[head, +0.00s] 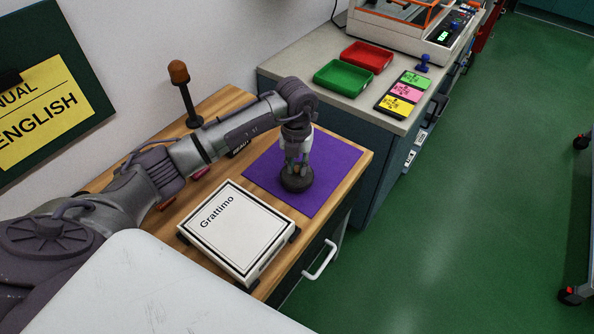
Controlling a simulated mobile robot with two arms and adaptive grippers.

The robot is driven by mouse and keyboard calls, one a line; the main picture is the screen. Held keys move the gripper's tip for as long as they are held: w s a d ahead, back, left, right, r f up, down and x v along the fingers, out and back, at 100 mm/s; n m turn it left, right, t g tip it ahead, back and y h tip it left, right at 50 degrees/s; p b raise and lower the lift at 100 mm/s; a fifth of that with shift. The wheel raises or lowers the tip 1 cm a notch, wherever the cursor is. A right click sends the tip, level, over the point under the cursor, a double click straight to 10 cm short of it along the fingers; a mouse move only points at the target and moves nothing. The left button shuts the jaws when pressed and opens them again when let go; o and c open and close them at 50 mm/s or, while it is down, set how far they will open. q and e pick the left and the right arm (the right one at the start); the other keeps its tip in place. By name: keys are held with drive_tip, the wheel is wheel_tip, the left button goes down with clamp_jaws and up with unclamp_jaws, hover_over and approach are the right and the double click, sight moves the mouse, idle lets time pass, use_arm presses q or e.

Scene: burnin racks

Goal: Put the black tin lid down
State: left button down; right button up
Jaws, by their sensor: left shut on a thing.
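My left gripper (296,168) points down over the purple mat (330,160) on the wooden bench. It is shut on the black tin lid (297,183), a dark round piece at its fingertips. The lid is over the mat's lower middle part; I cannot tell whether it touches the mat. The fingers hide part of the lid's top. My right gripper is not in view.
A white box marked Grattimo (235,235) lies close in front of the mat. A post with an orange-brown top (179,72) stands behind my arm. Green (344,78) and red (367,57) trays sit on the grey counter beyond. The mat's right part is clear.

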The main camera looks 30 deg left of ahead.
sight(297, 168)
use_arm(q)
wheel_tip(297, 168, down, 3)
drive_tip(key=shift+s+r+p, duration=0.1)
drive_tip(key=shift+r+p, duration=0.1)
drive_tip(key=shift+p, duration=0.1)
drive_tip(key=shift+f, duration=0.25)
drive_tip(key=shift+f, duration=0.1)
drive_tip(key=c, duration=1.1)
unclamp_jaws()
drive_tip(key=shift+o, duration=0.2)
drive_tip(key=shift+r, duration=0.6)
wheel_tip(297, 168, up, 11)
drive_tip(key=shift+r+b, duration=0.1)
drive_tip(key=shift+b, duration=1.05)
